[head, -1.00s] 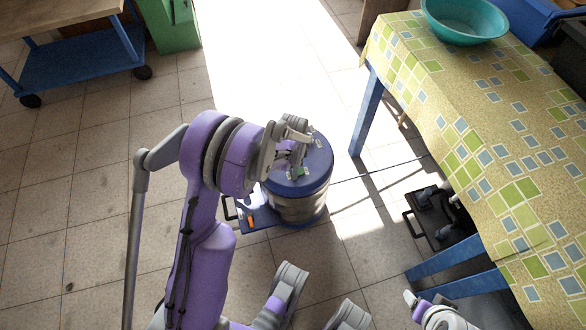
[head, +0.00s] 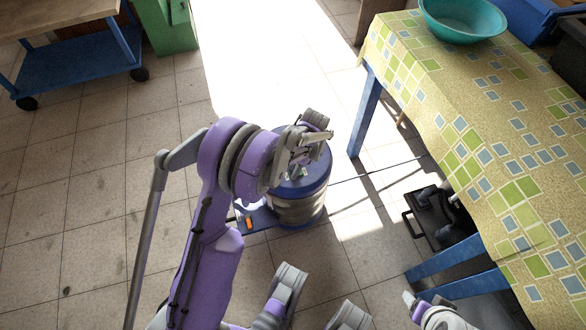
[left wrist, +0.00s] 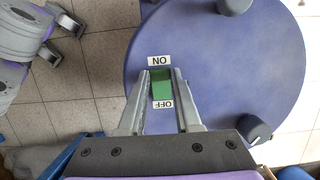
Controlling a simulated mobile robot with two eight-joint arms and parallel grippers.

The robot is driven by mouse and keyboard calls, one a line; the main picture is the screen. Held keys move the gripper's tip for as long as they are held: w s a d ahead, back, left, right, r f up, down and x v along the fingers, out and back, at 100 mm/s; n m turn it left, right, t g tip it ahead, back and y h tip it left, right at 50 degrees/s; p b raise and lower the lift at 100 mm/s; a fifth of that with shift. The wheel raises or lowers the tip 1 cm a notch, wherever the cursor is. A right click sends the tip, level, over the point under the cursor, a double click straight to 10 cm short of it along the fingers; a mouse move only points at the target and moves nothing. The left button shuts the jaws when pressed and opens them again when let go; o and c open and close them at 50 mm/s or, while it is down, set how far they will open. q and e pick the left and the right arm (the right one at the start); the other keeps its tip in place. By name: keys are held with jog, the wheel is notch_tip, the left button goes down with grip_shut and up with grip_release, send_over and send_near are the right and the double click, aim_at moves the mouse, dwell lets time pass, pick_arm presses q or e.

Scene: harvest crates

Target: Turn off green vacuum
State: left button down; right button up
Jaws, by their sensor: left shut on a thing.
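The vacuum (head: 300,207) is a drum with a blue lid and a metallic body, standing on the floor near the table. Its blue lid fills much of the left wrist view (left wrist: 225,60). A green rocker switch (left wrist: 161,88) sits on the lid between an ON label (left wrist: 159,61) and an OFF label (left wrist: 162,104). My left gripper (left wrist: 161,76) is over the lid, its fingers closed on both sides of the switch. In the head view my left gripper (head: 308,150) covers part of the lid. Part of my right arm shows at the bottom right; its fingers are unclear.
A table with a checked cloth (head: 470,110) and blue legs stands at the right, bearing a teal basin (head: 462,22). A dark item (head: 432,215) lies beneath it. A blue cart (head: 80,70) and a green cabinet (head: 166,25) are at upper left. Tiled floor is clear at left.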

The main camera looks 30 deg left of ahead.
pick_arm(q)
jog(key=c, duration=0.6)
grip_release()
jog(key=shift+r, duration=0.1)
jog(key=p+v, duration=0.2)
jog(key=v, duration=0.8)
jog(key=shift+r+p, duration=0.3)
jog(key=shift+p, duration=0.1)
jog(key=shift+w, duration=0.1)
